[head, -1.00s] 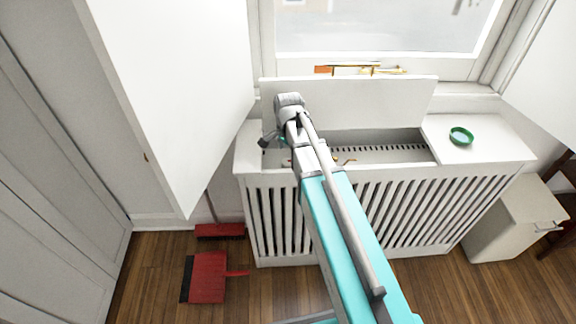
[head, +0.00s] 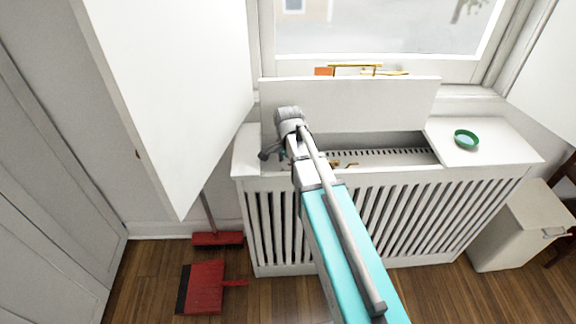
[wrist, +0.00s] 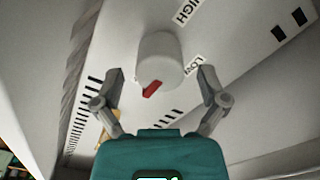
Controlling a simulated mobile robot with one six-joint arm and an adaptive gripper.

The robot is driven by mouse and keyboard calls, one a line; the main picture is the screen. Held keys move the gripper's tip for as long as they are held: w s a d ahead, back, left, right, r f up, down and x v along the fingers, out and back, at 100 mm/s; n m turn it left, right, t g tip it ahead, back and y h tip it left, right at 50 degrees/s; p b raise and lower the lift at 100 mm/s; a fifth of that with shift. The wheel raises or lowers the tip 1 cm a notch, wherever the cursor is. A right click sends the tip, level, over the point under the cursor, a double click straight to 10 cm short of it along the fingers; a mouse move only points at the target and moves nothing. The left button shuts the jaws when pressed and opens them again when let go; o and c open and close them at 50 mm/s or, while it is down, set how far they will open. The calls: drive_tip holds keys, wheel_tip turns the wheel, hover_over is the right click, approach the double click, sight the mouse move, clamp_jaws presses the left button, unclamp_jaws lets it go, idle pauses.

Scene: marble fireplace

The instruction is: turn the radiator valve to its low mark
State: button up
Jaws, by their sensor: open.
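The radiator valve (wrist: 160,58) is a white round knob with a red pointer (wrist: 152,89) on its rim. In the wrist view the pointer aims down and left. A LOW label (wrist: 195,65) lies right of the knob and a HIGH label (wrist: 187,10) above right. My gripper (wrist: 161,72) is open, one finger on each side of the knob, with gaps showing on both sides. In the head view my gripper (head: 270,151) is at the left end of the cover's opening; my arm hides the knob there.
The white slatted radiator cover (head: 400,205) has its lid (head: 345,103) raised against the window. A green dish (head: 466,140) sits on its right top. A white door panel (head: 165,90) hangs close at left. A red dustpan (head: 203,287), brush (head: 218,239) and bin (head: 512,232) stand on the floor.

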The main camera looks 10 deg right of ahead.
drive_tip(key=shift+c, duration=0.3)
drive_tip(key=c, duration=1.1)
drive_tip(key=shift+n, duration=0.3)
drive_tip(key=n, duration=0.8)
drive_tip(key=shift+n, duration=0.3)
drive_tip(key=n, duration=0.4)
drive_tip(key=shift+a+n, duration=0.1)
drive_tip(key=shift+n, duration=2.2)
